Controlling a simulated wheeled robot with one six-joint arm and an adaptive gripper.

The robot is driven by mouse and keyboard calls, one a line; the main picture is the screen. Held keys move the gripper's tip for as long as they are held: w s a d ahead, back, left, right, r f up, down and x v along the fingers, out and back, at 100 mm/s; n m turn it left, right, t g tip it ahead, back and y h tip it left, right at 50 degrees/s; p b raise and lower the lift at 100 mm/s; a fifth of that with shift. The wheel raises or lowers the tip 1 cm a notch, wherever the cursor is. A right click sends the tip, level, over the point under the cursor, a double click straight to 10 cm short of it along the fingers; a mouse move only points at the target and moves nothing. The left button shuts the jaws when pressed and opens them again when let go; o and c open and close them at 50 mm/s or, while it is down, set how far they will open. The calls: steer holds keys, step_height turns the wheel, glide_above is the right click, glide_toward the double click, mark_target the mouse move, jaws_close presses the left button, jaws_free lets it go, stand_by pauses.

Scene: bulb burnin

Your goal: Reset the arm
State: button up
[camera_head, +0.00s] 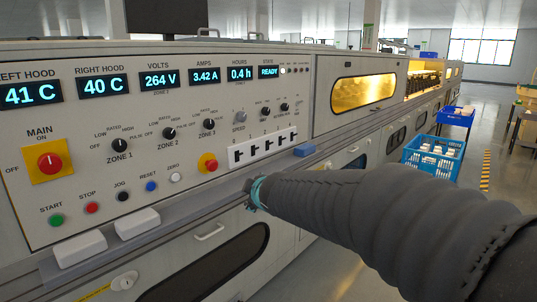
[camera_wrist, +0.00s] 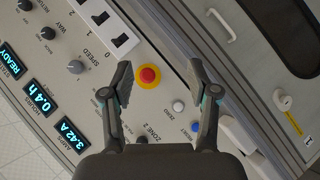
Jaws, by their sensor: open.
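My arm, in a dark ribbed sleeve, reaches in from the right in the head view toward the front of the control panel (camera_head: 85,150). My gripper (camera_wrist: 160,83) shows in the wrist view with its two fingers spread wide and nothing between them. In that view the red emergency button (camera_wrist: 149,76) on its yellow base appears between the fingertips; the gap from the fingers to the panel cannot be told. In the head view the same red button (camera_head: 208,162) is left of my arm's end, and the fingers themselves are hardly visible.
A red main switch (camera_head: 49,163) is at the left. Blue crates (camera_head: 433,157) stand to the right. The aisle floor there is partly open.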

steer(key=s+d+f+m+g+h, duration=0.25)
steer(key=s+d+f+m, duration=0.2)
steer(key=s+d, duration=0.3)
steer(key=s+d+f+m+g+h, duration=0.2)
steer(key=s+d+f+m+g, duration=0.25)
steer(key=s, duration=0.45)
steer(key=s+d+m, duration=0.3)
steer(key=s+d, duration=0.1)
steer(key=s, duration=0.4)
steer(key=s+d+m, duration=0.3)
steer(key=s+d, duration=0.1)
steer(key=s, duration=0.5)
steer(key=shift+d+t+y, duration=0.15)
steer(key=shift+t+y, duration=0.15)
steer(key=shift+y, duration=0.15)
